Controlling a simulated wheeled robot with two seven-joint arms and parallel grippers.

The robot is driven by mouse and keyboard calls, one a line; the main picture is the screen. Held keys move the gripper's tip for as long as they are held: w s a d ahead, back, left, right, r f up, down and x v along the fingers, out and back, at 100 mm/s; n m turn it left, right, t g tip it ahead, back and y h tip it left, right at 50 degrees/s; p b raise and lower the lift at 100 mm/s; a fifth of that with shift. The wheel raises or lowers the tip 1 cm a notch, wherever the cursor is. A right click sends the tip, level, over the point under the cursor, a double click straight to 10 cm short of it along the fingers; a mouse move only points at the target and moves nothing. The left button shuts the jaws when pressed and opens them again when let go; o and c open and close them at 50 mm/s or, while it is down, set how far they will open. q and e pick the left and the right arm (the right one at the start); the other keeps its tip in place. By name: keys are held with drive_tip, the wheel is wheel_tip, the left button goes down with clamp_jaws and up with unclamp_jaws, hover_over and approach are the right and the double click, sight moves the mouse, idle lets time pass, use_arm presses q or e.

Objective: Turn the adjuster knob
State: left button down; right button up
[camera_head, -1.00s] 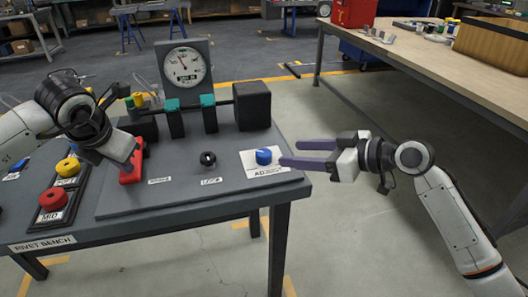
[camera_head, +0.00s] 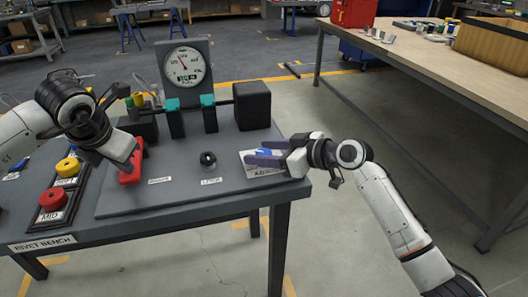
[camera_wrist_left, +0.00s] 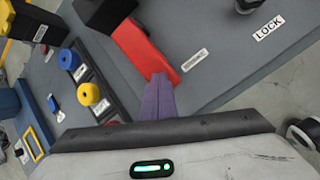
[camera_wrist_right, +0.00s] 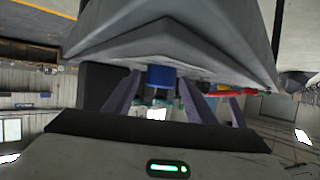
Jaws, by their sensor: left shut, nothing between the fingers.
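The blue adjuster knob (camera_head: 264,152) stands on a white label plate at the right end of the grey bench, partly hidden by my right gripper (camera_head: 257,153). In the right wrist view the knob (camera_wrist_right: 161,77) shows between the spread purple fingers (camera_wrist_right: 160,100), and the jaws are open. I cannot tell whether either finger touches it. My left gripper (camera_wrist_left: 158,100) is shut with nothing between its fingers, its tips at the end of the red lever (camera_wrist_left: 143,48). The red lever also shows in the head view (camera_head: 132,168).
A dial gauge (camera_head: 185,65) stands behind the bench fixture, beside a dark block (camera_head: 252,105). A black lock knob (camera_head: 208,159) sits left of the adjuster. Red (camera_head: 53,199) and yellow (camera_head: 68,167) knobs are at the left. Open floor lies right of the bench.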

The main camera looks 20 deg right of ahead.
drive_tip(key=c, duration=1)
drive_tip(key=shift+o, duration=0.3)
drive_tip(key=shift+f+m+h, duration=0.1)
drive_tip(key=shift+m+h, duration=0.2)
drive_tip(key=shift+h, duration=0.1)
drive_tip(key=shift+t+h, duration=0.3)
drive_tip(key=m+t+h, duration=0.1)
drive_tip(key=m+h, duration=0.1)
drive_tip(key=m, duration=0.1)
drive_tip(key=shift+a+h, duration=0.15)
drive_tip(key=shift+h, duration=0.25)
drive_tip(key=shift+m+t+h, duration=0.6)
drive_tip(key=shift+m+h, duration=1.5)
drive_tip(key=o, duration=1)
